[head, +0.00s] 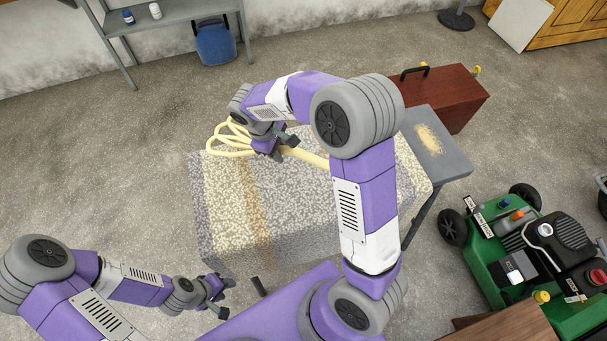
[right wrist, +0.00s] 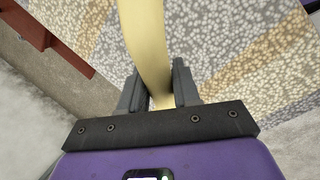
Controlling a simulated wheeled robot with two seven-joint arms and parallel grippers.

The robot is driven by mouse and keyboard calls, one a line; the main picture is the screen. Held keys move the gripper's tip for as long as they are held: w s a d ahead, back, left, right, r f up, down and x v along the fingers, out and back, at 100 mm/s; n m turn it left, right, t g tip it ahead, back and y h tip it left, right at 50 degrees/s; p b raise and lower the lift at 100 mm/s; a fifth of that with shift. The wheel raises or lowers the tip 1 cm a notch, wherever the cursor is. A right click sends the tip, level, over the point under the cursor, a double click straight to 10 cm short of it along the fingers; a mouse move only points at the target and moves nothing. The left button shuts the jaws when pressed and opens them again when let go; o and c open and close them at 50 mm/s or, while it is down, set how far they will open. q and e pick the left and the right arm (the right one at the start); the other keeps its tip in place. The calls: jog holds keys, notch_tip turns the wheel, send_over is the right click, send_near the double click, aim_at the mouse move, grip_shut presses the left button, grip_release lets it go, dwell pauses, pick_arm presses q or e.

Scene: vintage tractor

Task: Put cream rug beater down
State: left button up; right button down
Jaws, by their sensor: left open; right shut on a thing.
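The cream rug beater (head: 314,158) has a looped head at the left and a straight handle running right, partly hidden behind my right arm. My right gripper (head: 279,147) is shut on it, over the patterned rug (head: 222,215). In the right wrist view the beater's handle (right wrist: 146,45) passes between the two fingers of the gripper (right wrist: 158,95). I cannot tell whether the beater touches the rug. My left gripper (head: 222,292) is open and empty, low at the left, apart from the rug's front edge.
The rug drapes over a grey table or bench (head: 440,150), whose right end is bare except for a yellowish dusty patch. A dark red box (head: 455,98) stands behind it. A green mower (head: 530,250) stands at the right. A shelf (head: 180,12) and blue container (head: 215,42) are at the back left.

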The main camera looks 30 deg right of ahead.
aim_at(286, 175)
notch_tip(286, 175, down, 10)
jog(key=b, duration=0.3)
jog(key=shift+b, duration=0.3)
jog(key=shift+f, duration=0.1)
jog(key=c, duration=0.8)
grip_release()
jog(key=p+v, duration=0.4)
jog(key=v, duration=0.8)
